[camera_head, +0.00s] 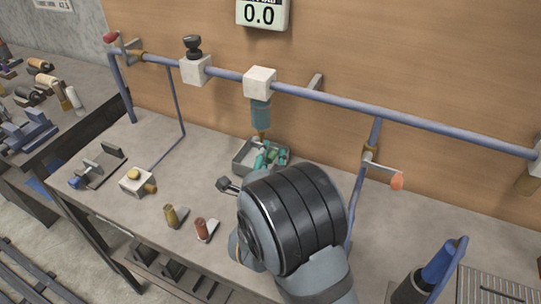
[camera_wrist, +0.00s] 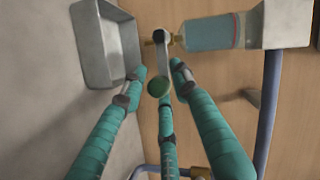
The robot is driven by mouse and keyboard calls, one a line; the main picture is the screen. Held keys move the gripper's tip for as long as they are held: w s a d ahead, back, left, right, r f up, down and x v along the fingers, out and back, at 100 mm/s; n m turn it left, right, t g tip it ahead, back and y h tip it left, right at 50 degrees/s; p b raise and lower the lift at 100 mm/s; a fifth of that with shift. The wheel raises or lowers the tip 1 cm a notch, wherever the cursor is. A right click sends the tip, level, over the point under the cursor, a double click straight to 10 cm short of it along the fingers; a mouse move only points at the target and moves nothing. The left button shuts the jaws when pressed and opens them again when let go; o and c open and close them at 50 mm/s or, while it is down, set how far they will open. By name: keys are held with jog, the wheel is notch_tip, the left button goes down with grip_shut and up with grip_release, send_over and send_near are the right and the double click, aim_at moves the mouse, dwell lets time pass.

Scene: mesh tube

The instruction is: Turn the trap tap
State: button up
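The trap (camera_head: 261,113) is a teal cylinder hanging under a white block on the blue pipe. A brass tap (camera_head: 262,136) sits at its lower end. In the wrist view the trap (camera_wrist: 207,33) lies sideways at the top, and the tap's pale lever (camera_wrist: 165,55) ends in a green knob (camera_wrist: 158,88). My gripper (camera_head: 268,156) is just below the tap, its teal-wrapped fingers over the tray. In the wrist view my gripper (camera_wrist: 157,73) is open, with fingers spread either side of the lever and a third behind the knob. I cannot tell whether any finger touches it.
A grey metal tray (camera_wrist: 110,50) stands under the trap, close beside one finger. A pipe with an orange-handled lever (camera_head: 397,181) is to the right. Brass and red fittings (camera_head: 201,227) lie in front on the bench. A display (camera_head: 262,12) hangs above on the wooden wall.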

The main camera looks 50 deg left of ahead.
jog(key=shift+s+f, duration=0.1)
jog(key=shift+s, duration=0.05)
grip_shut()
jog(key=shift+s, duration=0.1)
